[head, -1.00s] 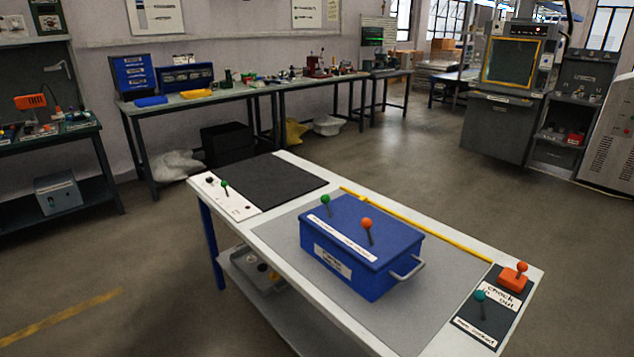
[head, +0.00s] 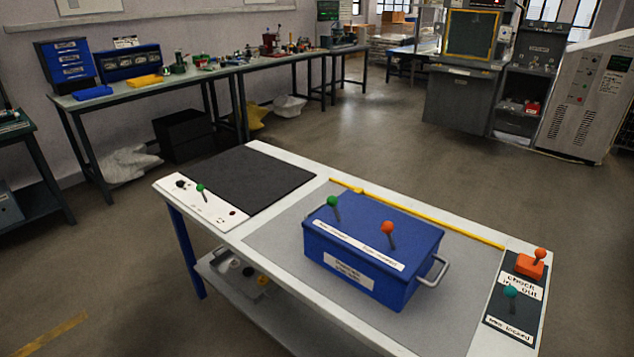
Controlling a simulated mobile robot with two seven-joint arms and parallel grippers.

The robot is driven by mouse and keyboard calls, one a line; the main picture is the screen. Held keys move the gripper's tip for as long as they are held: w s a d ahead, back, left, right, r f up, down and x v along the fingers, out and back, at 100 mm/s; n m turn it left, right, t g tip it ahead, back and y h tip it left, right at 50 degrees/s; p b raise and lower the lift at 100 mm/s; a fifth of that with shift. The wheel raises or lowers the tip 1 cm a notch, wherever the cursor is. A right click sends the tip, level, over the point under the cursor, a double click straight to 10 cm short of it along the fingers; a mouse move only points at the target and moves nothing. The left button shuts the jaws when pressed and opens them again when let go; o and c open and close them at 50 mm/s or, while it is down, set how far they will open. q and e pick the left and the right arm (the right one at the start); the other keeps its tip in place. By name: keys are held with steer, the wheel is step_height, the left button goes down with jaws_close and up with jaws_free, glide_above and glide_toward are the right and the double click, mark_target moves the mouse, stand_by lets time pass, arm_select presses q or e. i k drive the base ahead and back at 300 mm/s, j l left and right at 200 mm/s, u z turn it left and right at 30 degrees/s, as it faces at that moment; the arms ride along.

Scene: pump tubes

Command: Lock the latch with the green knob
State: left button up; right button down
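A blue box (head: 345,278) stands on the grey mat of the white table. On its lid are a lever with a green knob (head: 333,201) at the left and a lever with an orange knob (head: 387,228) at the right, with a white label strip in front of them. Another green-knobbed lever (head: 201,188) stands on a white panel at the table's left end. A teal-knobbed lever (head: 510,292) stands on a dark panel at the right end. The label writing is too blurred to tell which is the latch. Neither gripper is in view.
The white table (head: 232,238) has a black mat (head: 250,180) at its left and a yellow strip (head: 430,222) along its far edge. An orange-knobbed block (head: 531,264) is at the right end. The box has a metal side handle (head: 436,272). Open floor surrounds the table.

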mark_target(332, 201)
steer(key=i+j+z, duration=0.1)
steer(key=j, duration=0.25)
steer(key=i+j, duration=0.25)
steer(key=i+j+z, duration=0.15)
steer(key=j, duration=0.3)
